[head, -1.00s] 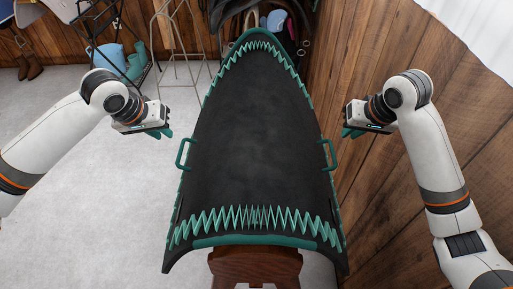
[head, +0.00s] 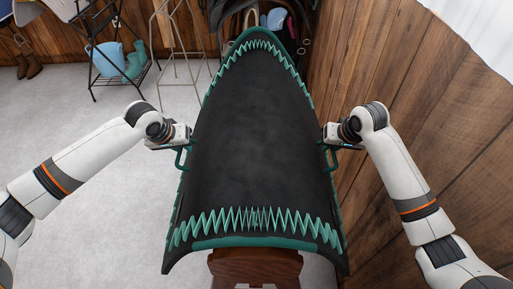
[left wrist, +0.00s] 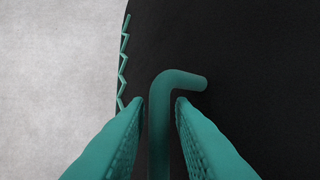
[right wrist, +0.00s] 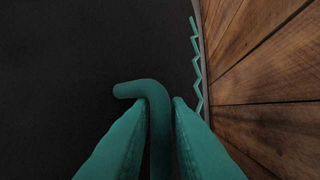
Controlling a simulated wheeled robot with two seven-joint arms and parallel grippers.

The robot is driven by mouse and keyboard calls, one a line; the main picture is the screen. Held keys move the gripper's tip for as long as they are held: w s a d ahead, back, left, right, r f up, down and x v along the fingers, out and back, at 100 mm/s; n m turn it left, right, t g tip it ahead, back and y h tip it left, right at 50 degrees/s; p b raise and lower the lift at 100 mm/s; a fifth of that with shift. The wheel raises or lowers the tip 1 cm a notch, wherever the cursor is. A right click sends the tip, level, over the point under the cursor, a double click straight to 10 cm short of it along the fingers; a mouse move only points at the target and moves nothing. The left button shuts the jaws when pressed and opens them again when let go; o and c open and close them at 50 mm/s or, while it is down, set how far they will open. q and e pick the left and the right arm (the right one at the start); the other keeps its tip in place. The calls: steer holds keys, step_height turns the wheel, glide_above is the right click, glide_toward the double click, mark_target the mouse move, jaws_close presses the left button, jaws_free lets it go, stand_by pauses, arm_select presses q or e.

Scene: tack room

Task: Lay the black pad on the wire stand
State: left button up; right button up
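The black pad (head: 255,140), with green zigzag stitching and green edging, lies draped over a wooden rack (head: 255,268) in the middle of the head view. A green handle sits on each side of it. My left gripper (head: 183,150) is at the left handle (left wrist: 160,120), its open fingers on either side of the bar. My right gripper (head: 328,148) is likewise at the right handle (right wrist: 158,120), its open fingers close around the bar. A thin tan wire stand (head: 179,50) stands on the floor behind the pad, to the left.
A black folding rack (head: 117,60) with a blue watering can and teal boots stands at the back left. Brown boots (head: 32,66) stand further left. A wooden wall (head: 400,120) runs close along the right. Pale floor (head: 70,115) is open on the left.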

arm_select(q)
jaws_close()
arm_select(e)
jaws_close()
arm_select(q)
steer(key=shift+w+r, duration=0.1)
steer(key=shift+r, duration=0.1)
arm_select(e)
steer(key=shift+w+r, duration=0.1)
steer(key=shift+r, duration=0.15)
